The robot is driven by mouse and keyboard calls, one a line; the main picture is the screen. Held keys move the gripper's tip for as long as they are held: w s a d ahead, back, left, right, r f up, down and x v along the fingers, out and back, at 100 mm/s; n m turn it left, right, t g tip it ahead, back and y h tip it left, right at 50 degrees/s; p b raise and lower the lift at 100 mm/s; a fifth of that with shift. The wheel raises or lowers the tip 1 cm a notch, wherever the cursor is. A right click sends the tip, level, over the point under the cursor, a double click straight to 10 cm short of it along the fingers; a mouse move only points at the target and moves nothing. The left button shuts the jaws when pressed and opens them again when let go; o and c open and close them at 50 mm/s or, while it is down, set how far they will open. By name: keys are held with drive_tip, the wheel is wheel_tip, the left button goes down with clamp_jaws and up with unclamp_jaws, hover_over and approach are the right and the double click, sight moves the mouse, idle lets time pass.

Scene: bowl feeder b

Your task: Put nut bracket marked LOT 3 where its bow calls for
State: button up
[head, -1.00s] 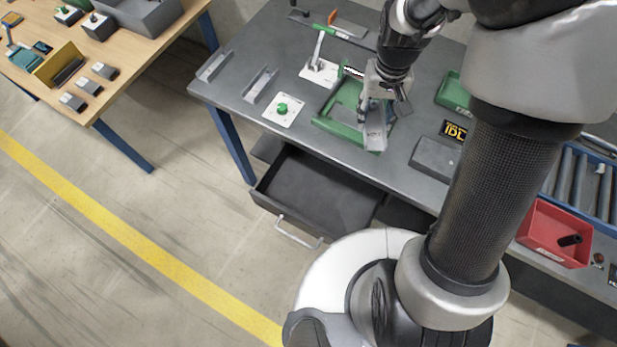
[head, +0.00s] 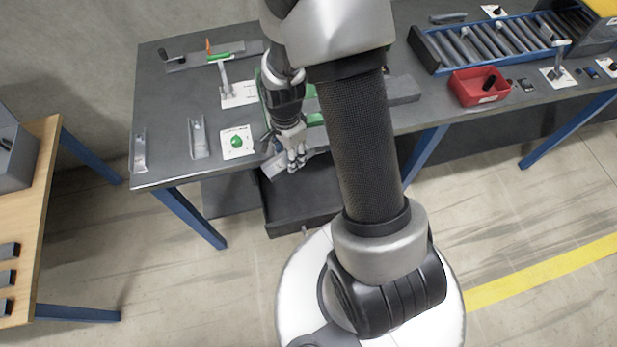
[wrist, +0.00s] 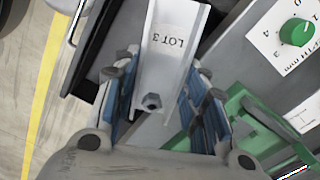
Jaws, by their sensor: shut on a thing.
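The nut bracket marked LOT 3 (wrist: 170,60) is a grey metal channel with a nut near its gripped end. In the wrist view it lies between the two blue-padded fingers of my gripper (wrist: 165,105), which is shut on it. In the head view my gripper (head: 293,158) holds the bracket (head: 273,168) by the table's front edge, above the open drawer. Whether its channel is bowed I cannot tell. Two similar grey channel pieces, one (head: 139,150) and another (head: 199,138), lie on the table's left part.
A green tray (wrist: 245,115) is close by my gripper. The dark drawer (head: 290,208) is open. A red bin (head: 478,88) and roller conveyor stand right.

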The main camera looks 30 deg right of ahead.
sight(299, 196)
drive_tip(key=f+m, duration=0.1)
drive_tip(key=m, duration=0.1)
drive_tip(key=s+d+f+m, duration=0.1)
drive_tip(key=m, duration=0.1)
drive_tip(key=shift+s+d+f, duration=0.1)
drive_tip(key=shift+d+f, duration=0.05)
wheel_tip(299, 196, down, 20)
drive_tip(key=b, duration=0.6)
drive_tip(key=shift+b, duration=0.4)
drive_tip(key=shift+f, duration=0.1)
drive_tip(key=o, duration=0.8)
drive_tip(key=shift+c, duration=0.2)
drive_tip(key=o, duration=0.5)
drive_tip(key=shift+c, duration=0.2)
wheel_tip(299, 196, up, 12)
drive_tip(key=p, duration=0.4)
